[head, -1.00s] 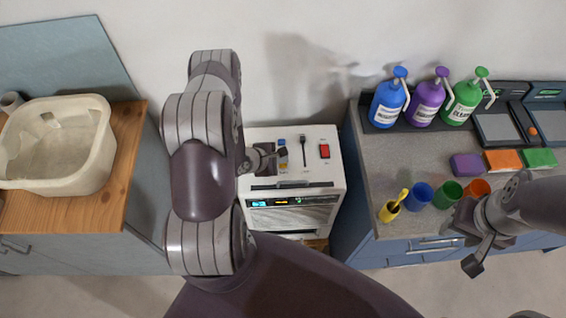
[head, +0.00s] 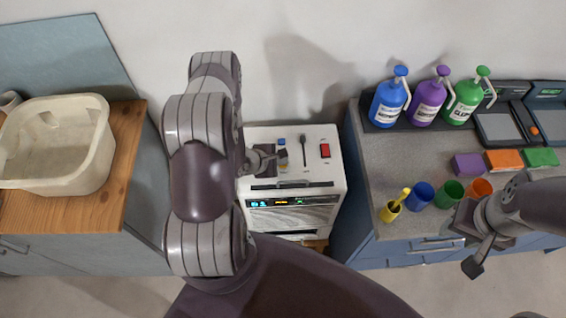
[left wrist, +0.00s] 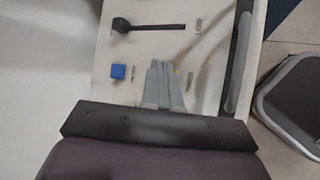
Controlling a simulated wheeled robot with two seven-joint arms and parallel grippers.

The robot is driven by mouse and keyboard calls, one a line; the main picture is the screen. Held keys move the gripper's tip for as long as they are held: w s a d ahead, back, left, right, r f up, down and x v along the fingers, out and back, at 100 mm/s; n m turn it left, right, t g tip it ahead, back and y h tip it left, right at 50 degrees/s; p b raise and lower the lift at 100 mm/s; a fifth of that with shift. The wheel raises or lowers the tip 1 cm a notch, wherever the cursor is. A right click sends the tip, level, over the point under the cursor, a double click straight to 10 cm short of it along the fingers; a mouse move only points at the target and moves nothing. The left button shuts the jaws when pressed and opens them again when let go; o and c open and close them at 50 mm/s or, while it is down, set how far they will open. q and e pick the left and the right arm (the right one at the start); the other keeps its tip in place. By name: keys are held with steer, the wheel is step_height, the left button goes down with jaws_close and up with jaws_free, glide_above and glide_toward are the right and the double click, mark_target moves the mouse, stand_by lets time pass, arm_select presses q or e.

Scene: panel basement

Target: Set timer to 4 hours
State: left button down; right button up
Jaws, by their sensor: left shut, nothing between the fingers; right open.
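A white machine (head: 258,134) stands in the gap between two counters. Its top panel has a blue button (head: 281,142), a slot with a black slider knob (head: 303,139) at its far end, and a red switch (head: 325,151). Its front has a small lit display (head: 280,202), too small to read. My left gripper (head: 274,156) is shut and empty, low over the panel beside the blue button. The left wrist view shows the shut fingers (left wrist: 160,84) right of the blue button (left wrist: 118,71); contact cannot be told. My right gripper (head: 478,252) is open, by the right counter's front edge.
The right counter (head: 415,165) holds blue, purple and green bottles (head: 425,103), several coloured cups (head: 419,196) and coloured blocks (head: 468,164). A beige basin (head: 62,178) stands on the wooden left counter (head: 117,165). My left arm passes over the machine's left side.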

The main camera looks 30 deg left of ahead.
arm_select(q)
steer(key=shift+f, duration=0.35)
steer(key=shift+r, duration=0.1)
stand_by(0.4)
steer(key=shift+r+p, duration=0.5)
steer(key=shift+r, duration=0.3)
step_height(320, 180, up, 5)
steer(key=p, duration=0.4)
stand_by(0.6)
